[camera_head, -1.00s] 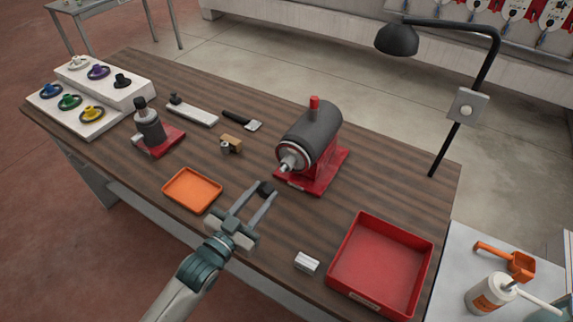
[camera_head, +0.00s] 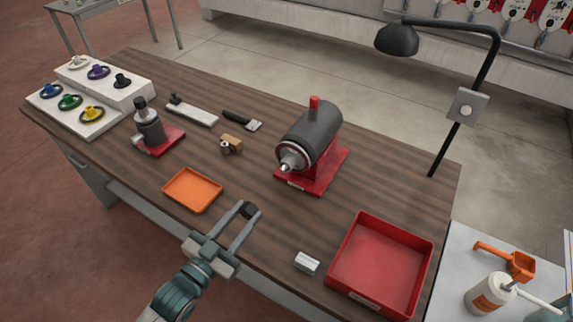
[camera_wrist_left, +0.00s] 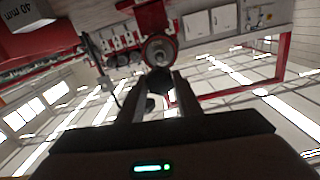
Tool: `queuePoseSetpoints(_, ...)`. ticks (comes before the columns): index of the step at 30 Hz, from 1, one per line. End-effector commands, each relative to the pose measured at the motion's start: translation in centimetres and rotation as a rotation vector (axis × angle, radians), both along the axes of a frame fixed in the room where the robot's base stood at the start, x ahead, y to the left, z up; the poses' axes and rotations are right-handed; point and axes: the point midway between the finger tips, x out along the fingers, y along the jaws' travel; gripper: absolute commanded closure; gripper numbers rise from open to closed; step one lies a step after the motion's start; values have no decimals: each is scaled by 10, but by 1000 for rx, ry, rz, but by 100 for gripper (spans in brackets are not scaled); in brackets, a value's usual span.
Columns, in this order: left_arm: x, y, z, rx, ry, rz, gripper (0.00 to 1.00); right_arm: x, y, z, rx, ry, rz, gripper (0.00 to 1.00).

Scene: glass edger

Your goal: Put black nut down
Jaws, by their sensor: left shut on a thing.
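My left gripper (camera_head: 246,212) is shut on the black nut (camera_head: 249,209), which sits between its fingertips. They are over the table's front part, to the right of the orange tray (camera_head: 192,190); I cannot tell how high above the wood. In the left wrist view the nut (camera_wrist_left: 158,82) shows as a dark shape between the finger ends. The grey motor-like machine with a red base (camera_head: 312,140) stands farther back, and its round spindle face (camera_wrist_left: 158,50) shows beyond the nut in the left wrist view. My right gripper is not in view.
A red bin (camera_head: 380,265) and a small silver block (camera_head: 307,262) are at the right front. A brass-coloured piece (camera_head: 231,145), a black-handled tool (camera_head: 242,120) and a grey device on a red base (camera_head: 150,130) stand farther back. Bare wood lies around the gripper.

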Motion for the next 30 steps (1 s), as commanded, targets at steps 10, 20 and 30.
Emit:
queuePoseSetpoints(10, 0, 0, 0, -1, -1, 3, 96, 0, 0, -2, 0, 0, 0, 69)
queuePoseSetpoints(20, -5, 6, -8, -7, 1, 92, 96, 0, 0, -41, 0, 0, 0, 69)
queuePoseSetpoints(30, -21, 67, -29, -6, 2, 370, 96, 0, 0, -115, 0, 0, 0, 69)
